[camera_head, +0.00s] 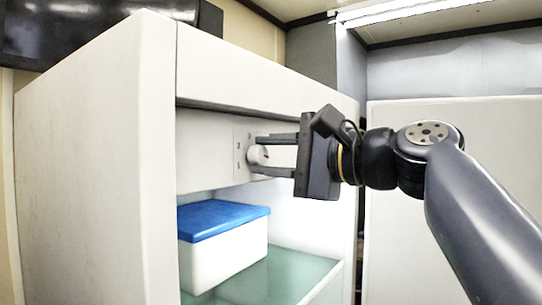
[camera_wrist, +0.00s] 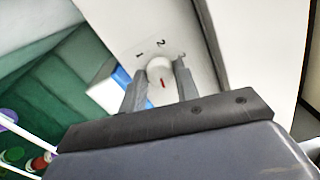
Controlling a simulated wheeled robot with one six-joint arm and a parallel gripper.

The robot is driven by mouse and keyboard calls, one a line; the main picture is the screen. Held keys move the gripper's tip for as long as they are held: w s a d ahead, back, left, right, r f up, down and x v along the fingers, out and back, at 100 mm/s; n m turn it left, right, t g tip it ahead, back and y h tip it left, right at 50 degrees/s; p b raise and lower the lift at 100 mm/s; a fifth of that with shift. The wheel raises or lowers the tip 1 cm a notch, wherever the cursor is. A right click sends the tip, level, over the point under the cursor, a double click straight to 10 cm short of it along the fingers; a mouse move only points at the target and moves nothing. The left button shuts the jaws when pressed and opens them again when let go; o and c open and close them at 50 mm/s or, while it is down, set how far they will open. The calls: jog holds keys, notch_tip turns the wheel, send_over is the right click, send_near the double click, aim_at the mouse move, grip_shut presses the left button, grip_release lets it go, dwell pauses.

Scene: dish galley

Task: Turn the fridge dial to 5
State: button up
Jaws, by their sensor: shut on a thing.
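The fridge dial (camera_head: 258,155) is a small white round knob on the pale control panel inside the top of the open fridge. In the wrist view the dial (camera_wrist: 159,71) has a red mark on its face, and the numerals 1 and 2 show on the panel beside it. Another numeral near the right finger is partly hidden. I cannot tell which number the mark points to. My gripper (camera_head: 262,155) reaches in from the right, with one finger above and one below the dial, shut on it. Its fingers (camera_wrist: 158,85) flank the dial in the wrist view.
A white box with a blue lid (camera_head: 222,218) stands on the glass shelf (camera_head: 287,270) below the panel. The fridge side wall (camera_head: 95,150) is at the left. Several small coloured round things (camera_wrist: 15,155) show low at the left in the wrist view.

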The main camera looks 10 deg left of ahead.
jog(key=shift+m, duration=2)
jog(key=o, duration=1)
jog(key=shift+c, duration=0.2)
jog(key=shift+d, duration=0.1)
jog(key=b+v, duration=0.3)
jog(key=v, duration=0.7)
jog(key=shift+s+d, duration=0.15)
jog(key=shift+d, duration=0.15)
jog(key=shift+a, duration=0.15)
jog(key=shift+p+x, duration=1.5)
jog(key=shift+x, duration=3.8)
